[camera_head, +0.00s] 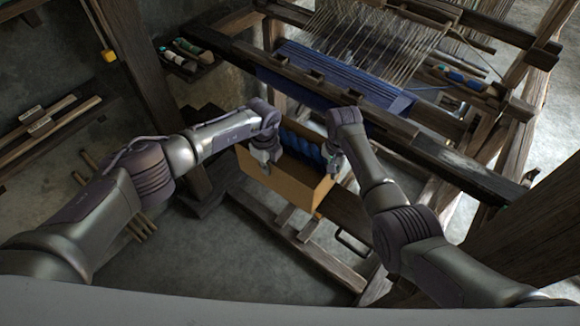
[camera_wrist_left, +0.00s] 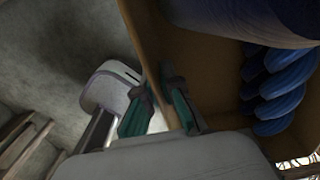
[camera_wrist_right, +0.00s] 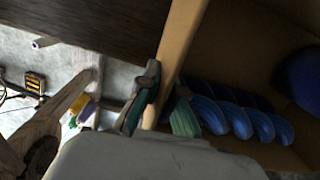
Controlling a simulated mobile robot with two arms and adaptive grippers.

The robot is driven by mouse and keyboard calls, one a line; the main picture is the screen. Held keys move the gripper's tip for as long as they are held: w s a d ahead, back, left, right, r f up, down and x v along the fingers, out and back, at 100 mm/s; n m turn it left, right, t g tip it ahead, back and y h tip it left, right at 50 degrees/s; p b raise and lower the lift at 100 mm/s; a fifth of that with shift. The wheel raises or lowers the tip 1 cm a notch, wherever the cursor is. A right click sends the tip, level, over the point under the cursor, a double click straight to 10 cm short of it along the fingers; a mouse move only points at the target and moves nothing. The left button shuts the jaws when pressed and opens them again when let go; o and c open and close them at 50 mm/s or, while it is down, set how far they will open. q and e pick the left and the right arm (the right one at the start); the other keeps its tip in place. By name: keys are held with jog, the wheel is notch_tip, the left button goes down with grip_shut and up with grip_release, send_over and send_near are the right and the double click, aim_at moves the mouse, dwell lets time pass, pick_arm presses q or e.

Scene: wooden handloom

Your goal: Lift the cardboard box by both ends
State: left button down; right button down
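The open-topped cardboard box (camera_head: 283,187) sits below the loom's front beam, with blue rolls (camera_head: 300,145) inside. My left gripper (camera_head: 264,160) is at the box's left end. In the left wrist view its fingers (camera_wrist_left: 160,105) stand on either side of the box wall (camera_wrist_left: 150,35), open, with a gap beside the outer finger. My right gripper (camera_head: 333,163) is at the right end. In the right wrist view its fingers (camera_wrist_right: 162,100) straddle the other wall (camera_wrist_right: 180,40), open, with a gap on the inner side. The box's underside is hidden.
The wooden loom (camera_head: 400,135) with blue cloth (camera_head: 345,75) stands just behind the box. A thick post (camera_head: 150,80) rises at the left. A small tray of spools (camera_head: 187,55) hangs beyond it. Wooden rails (camera_head: 300,240) lie below the box. Bare floor shows in front.

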pick_arm(q)
jog(key=shift+w+r, duration=0.1)
jog(key=shift+r, duration=0.05)
pick_arm(e)
jog(key=shift+r, duration=0.2)
